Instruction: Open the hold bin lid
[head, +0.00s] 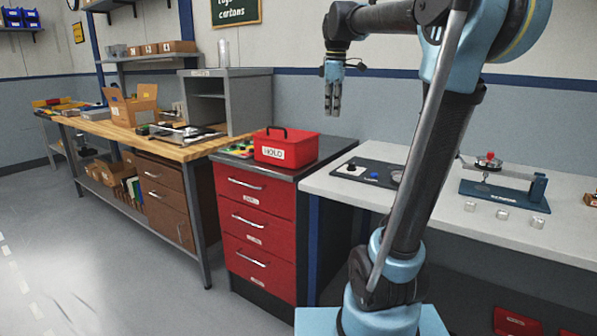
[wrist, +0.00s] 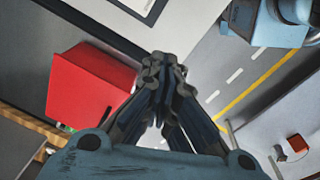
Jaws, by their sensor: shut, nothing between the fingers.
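The red hold bin (head: 286,147) stands on the dark top of the red drawer cabinet, with a white HOLD label on its front. In the wrist view the red bin (wrist: 92,86) lies to the left of the fingers. My gripper (head: 332,112) hangs pointing down, above and to the right of the bin and apart from it. In the wrist view my gripper (wrist: 160,70) has its fingers together, with nothing between them.
The cabinet (head: 255,215) has several drawers. A wooden workbench (head: 120,130) with a cardboard box (head: 133,104) is on the left. A white bench (head: 440,215) on the right carries a control panel (head: 368,171) and a blue fixture (head: 505,190). Space above the bin looks clear.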

